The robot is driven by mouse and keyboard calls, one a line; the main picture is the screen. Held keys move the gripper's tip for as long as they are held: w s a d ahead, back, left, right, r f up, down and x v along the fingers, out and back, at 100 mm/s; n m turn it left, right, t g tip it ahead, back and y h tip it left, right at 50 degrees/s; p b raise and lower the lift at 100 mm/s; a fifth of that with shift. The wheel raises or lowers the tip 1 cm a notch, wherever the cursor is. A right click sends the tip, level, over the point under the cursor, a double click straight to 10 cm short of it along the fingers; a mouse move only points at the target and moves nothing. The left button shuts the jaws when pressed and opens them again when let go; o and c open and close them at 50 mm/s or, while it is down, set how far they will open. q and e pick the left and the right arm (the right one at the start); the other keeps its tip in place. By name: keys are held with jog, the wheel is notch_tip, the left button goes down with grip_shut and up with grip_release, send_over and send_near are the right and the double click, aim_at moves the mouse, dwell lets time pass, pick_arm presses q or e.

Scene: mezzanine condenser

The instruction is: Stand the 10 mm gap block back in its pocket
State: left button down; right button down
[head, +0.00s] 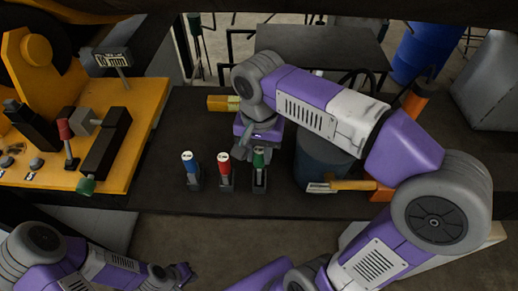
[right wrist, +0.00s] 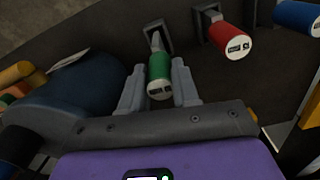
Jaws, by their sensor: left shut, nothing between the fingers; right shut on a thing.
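A green-handled gap block (head: 259,158) stands at its dark pocket (head: 259,182), the right one of a row of three on the dark bench. My right gripper (head: 250,145) is shut on its green handle. In the right wrist view, the green handle (right wrist: 159,75) sits between the fingers, its metal shank pointing at the pocket opening (right wrist: 157,40). I cannot tell how deep the shank sits. Its label is too small to read. A red block (head: 224,168) and a blue block (head: 190,168) stand in the neighbouring pockets. My left gripper (head: 180,272) is shut and empty, low in front of the bench.
The yellow machine (head: 145,100) at left carries a "10 mm" sign (head: 114,60) and a red-knobbed lever (head: 65,130). A blue-grey round container (head: 318,160) stands right of the pockets. A wooden-handled brush (head: 340,186) lies at the bench front. A yellow-handled item (head: 222,103) lies behind.

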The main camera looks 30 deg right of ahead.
jog(key=shift+s+f+b, duration=0.15)
jog(key=shift+f+b, duration=0.35)
jog(key=shift+f, duration=0.4)
jog(key=shift+f+b, duration=0.45)
jog(key=shift+f, duration=0.1)
jog(key=c, duration=0.8)
grip_release()
jog(key=shift+o, duration=0.2)
notch_tip(320, 180, up, 8)
jog(key=shift+f+p, duration=0.2)
jog(key=shift+p, duration=0.5)
